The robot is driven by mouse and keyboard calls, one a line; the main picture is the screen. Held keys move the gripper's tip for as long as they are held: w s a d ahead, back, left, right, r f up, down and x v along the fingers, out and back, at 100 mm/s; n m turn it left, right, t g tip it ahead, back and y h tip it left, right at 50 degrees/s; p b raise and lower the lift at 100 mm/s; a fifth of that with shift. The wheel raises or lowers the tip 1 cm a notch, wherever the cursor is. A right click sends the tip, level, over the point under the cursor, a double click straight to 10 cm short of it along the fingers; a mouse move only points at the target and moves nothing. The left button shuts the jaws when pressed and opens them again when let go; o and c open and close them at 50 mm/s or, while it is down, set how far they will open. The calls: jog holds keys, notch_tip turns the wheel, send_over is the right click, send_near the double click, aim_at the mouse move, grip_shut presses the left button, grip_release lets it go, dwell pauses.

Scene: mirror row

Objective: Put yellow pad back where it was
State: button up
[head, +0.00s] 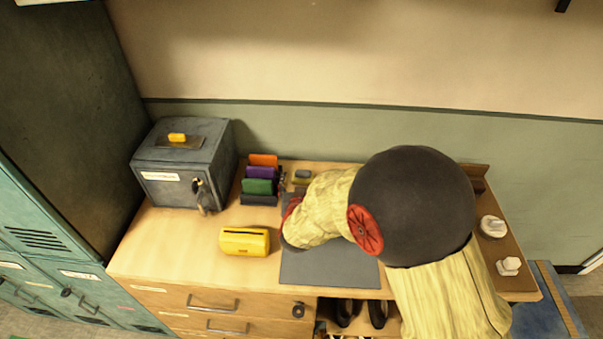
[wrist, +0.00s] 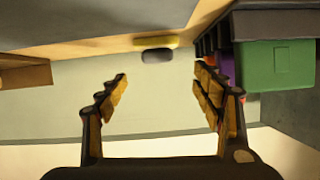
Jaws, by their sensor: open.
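A flat yellow pad (head: 299,182) lies at the back of the desk with a small dark grey block (head: 303,174) resting on it. In the wrist view, which looks upside down, the yellow pad (wrist: 155,41) shows as a thin strip against the dark block (wrist: 157,56). My gripper (wrist: 159,82) is open and empty, with the pad and block ahead between its fingers and apart from them. In the head view my arm hides most of the gripper. Another small yellow piece (head: 177,137) lies on top of the grey metal box (head: 168,160).
Coloured upright holders, including a green one (head: 257,187), stand left of my arm and close beside one finger in the wrist view (wrist: 275,70). A yellow slotted box (head: 244,242) stands at the front left. A dark mat (head: 320,272) lies under my arm.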

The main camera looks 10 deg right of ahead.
jog(key=v, duration=0.3)
jog(key=shift+p, duration=0.3)
jog(key=s+a+r+n+g+y, duration=0.1)
jog(key=s+a+r+y, duration=0.15)
jog(key=r, duration=0.35)
jog(key=s+a+r+n+g+y, duration=0.1)
jog(key=s+a+r+y, duration=0.1)
jog(key=s+r+y, duration=0.3)
jog(key=s+d+r+g+h, duration=0.1)
jog(key=s+d+r, duration=0.1)
jog(key=s, duration=0.5)
jog(key=s+d+r+n+g+h, duration=0.1)
jog(key=s+d+r+g, duration=0.1)
jog(key=s, duration=0.6)
jog(key=s+d+r+g+h, duration=0.1)
jog(key=s+d, duration=0.3)
jog(key=s, duration=0.4)
jog(key=shift+r+n+g+h, duration=0.4)
jog(key=shift+r+g, duration=0.2)
jog(key=shift+g, duration=0.1)
jog(key=shift+s, duration=0.1)
